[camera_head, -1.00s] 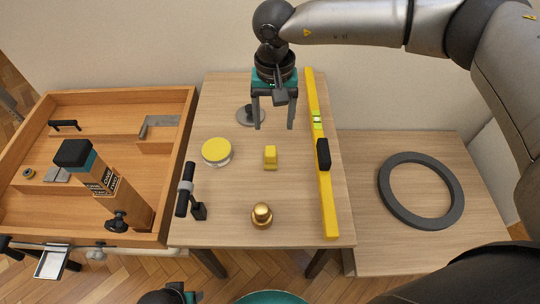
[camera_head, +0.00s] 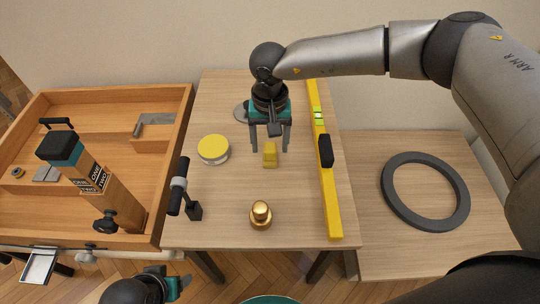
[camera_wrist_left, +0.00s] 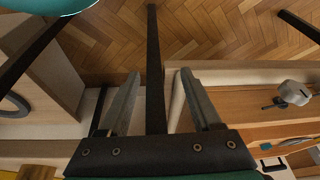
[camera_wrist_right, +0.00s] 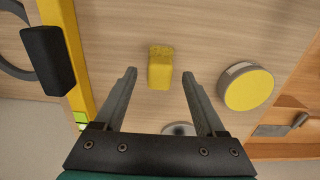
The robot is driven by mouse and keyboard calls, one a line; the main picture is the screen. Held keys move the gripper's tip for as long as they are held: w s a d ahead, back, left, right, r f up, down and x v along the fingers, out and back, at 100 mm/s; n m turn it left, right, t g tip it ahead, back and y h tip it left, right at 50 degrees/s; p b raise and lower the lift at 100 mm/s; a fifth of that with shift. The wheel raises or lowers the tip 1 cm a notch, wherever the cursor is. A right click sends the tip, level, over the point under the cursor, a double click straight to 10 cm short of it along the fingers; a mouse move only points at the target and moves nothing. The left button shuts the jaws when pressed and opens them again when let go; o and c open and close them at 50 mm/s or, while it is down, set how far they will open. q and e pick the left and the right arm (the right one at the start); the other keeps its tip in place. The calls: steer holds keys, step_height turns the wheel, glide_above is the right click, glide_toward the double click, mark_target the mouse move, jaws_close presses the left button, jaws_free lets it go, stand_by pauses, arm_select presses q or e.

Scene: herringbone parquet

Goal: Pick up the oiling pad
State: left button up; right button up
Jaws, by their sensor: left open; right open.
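The oiling pad appears to be the small yellow block (camera_head: 270,159) on the middle of the wooden table. My right gripper (camera_head: 269,147) is open and empty, pointing down over the pad's far end. In the right wrist view the yellow block (camera_wrist_right: 160,68) lies between and just beyond the open fingertips (camera_wrist_right: 160,76). I cannot tell if a finger touches it. My left gripper is low at the bottom edge of the head view; in the left wrist view its fingers (camera_wrist_left: 159,74) are open and empty above the floor.
A brass weight (camera_head: 261,215) is nearer. A yellow level (camera_head: 325,190) lies to the right. A wooden tray (camera_head: 120,93) and a grey ring (camera_head: 425,218) flank the table.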

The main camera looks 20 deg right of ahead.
arm_select(q)
steer(key=shift+w+r, duration=0.1)
steer(key=shift+r, duration=0.85)
arm_select(e)
steer(key=shift+f, duration=1)
jaws_close()
